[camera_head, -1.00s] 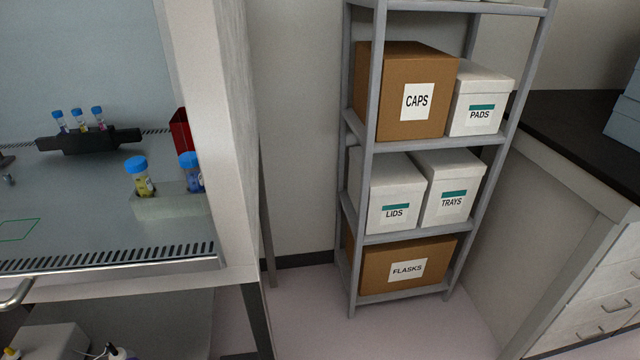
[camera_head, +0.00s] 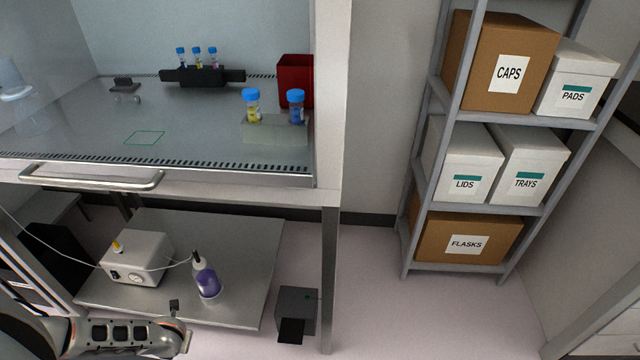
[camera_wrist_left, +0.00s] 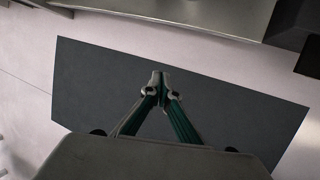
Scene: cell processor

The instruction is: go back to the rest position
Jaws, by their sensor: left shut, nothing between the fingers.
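My left gripper (camera_wrist_left: 160,84) shows in the left wrist view with its fingertips together and nothing between them. Behind it is a dark grey rectangular surface (camera_wrist_left: 230,105) above a pale floor. In the head view my left arm (camera_head: 115,335) comes in at the bottom left, low in front of the shelf under the cabinet; its fingers cannot be made out clearly there. My right gripper is in neither view.
The cabinet's work surface (camera_head: 90,125) holds tubes in racks and a red container (camera_head: 295,80). A pump box (camera_head: 136,257) and a purple bottle (camera_head: 207,281) stand on the lower shelf (camera_head: 240,300). A shelving unit (camera_head: 412,225) holds labelled boxes.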

